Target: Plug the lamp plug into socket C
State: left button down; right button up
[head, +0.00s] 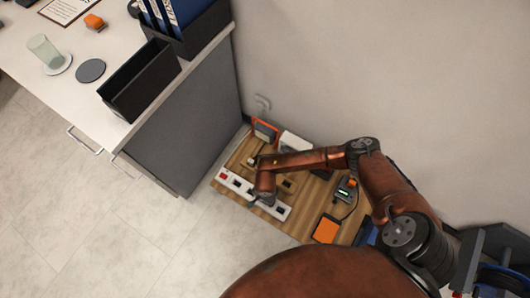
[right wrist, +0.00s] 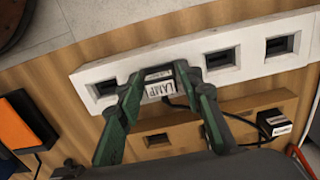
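The lamp plug (right wrist: 159,88), a small block with a white "LAMP" label, is between the fingers of my right gripper (right wrist: 159,76) in the right wrist view. The green fingers are shut on its sides. The plug is over the white socket strip (right wrist: 184,57), between an open socket on the left (right wrist: 107,88) and two open sockets on the right. I cannot tell whether its prongs are in a socket. No socket letters are readable. The strip also shows in the head view (head: 275,208), partly under my right arm. My left gripper is out of view.
A wooden bar with a dark-bodied plug (right wrist: 274,123) lies beside the strip, with a black cable near it. An orange-topped box (head: 326,229) stands on the wooden board. A grey cabinet (head: 185,125) rises to the left and a wall behind.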

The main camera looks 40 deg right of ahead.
jog(key=shift+o, duration=1.2)
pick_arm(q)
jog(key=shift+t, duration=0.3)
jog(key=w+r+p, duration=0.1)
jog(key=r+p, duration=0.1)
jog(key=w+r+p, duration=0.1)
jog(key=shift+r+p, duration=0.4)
pick_arm(e)
notch_tip(320, 180, up, 18)
